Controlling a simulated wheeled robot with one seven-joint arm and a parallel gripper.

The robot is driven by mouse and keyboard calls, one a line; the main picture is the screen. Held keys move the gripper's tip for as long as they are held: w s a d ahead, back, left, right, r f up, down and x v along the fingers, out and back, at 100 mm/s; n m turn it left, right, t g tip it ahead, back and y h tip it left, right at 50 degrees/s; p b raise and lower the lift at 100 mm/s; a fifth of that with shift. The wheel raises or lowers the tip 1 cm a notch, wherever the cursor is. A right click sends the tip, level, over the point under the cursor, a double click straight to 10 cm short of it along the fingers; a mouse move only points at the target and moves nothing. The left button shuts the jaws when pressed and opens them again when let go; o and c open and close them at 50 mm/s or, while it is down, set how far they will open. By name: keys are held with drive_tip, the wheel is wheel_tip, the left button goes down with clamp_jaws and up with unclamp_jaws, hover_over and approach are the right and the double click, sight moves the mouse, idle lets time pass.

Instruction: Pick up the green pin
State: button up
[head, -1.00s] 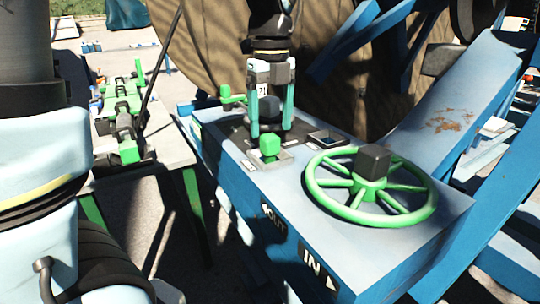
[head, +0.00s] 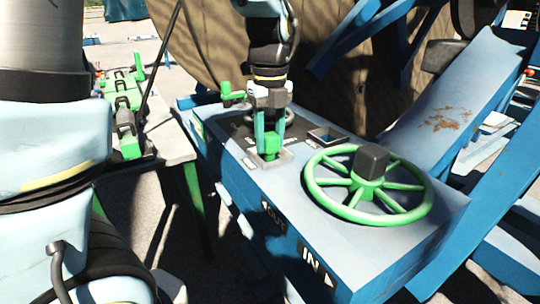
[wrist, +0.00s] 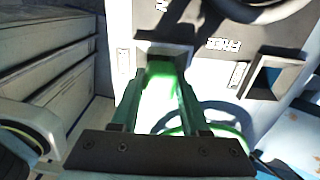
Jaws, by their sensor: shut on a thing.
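The green pin (head: 269,143) stands upright in a small grey square socket (head: 287,156) on the top of the blue control box. My gripper (head: 268,149) points down over it, one teal finger on each side, and is shut on the pin's head. In the wrist view the pin (wrist: 161,84) shows bright green between the two fingers of my gripper (wrist: 164,68). The fingers and the socket rim partly hide the pin's lower part.
A green handwheel with a dark knob (head: 368,184) stands on the box to the right. An empty square socket (head: 327,136) lies behind it. A green lever (head: 236,94) rises at the back left. A large cable reel (head: 215,45) stands behind.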

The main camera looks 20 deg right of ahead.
clamp_jaws()
drive_tip(key=shift+r, duration=0.15)
idle(0.4)
wheel_tip(320, 180, up, 29)
drive_tip(key=p, duration=0.7)
drive_tip(key=shift+p, duration=0.3)
idle(1.1)
